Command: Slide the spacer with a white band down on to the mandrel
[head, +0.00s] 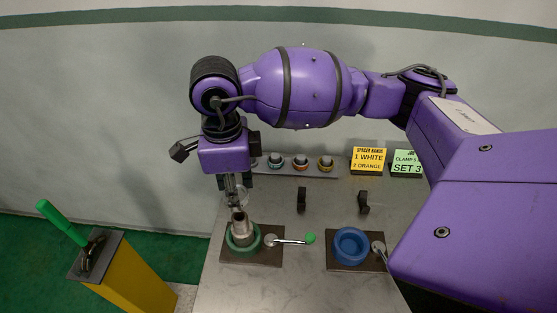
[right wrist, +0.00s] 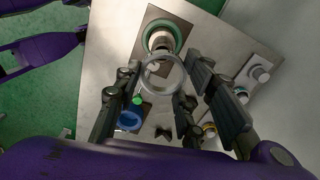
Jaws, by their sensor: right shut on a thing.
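My right gripper (head: 236,198) points down above the green vise (head: 230,247) and is shut on a pale ring-shaped spacer (right wrist: 145,80). The spacer sits between the fingers in the right wrist view; I cannot make out its white band. The grey metal mandrel (head: 239,227) stands upright in the green vise, just below the fingers. In the right wrist view the mandrel (right wrist: 160,38) shows just beyond the spacer's upper rim, so the two look slightly offset from this angle. Whether they touch is unclear. My left gripper is not clearly seen.
A blue vise (head: 350,246) stands to the right. A handle with a green knob (head: 310,238) lies beside the green vise. Two black stands (head: 301,199) and a rack (head: 315,171) with banded pieces are behind. A yellow sign (head: 368,159) reads 1 WHITE, 2 ORANGE.

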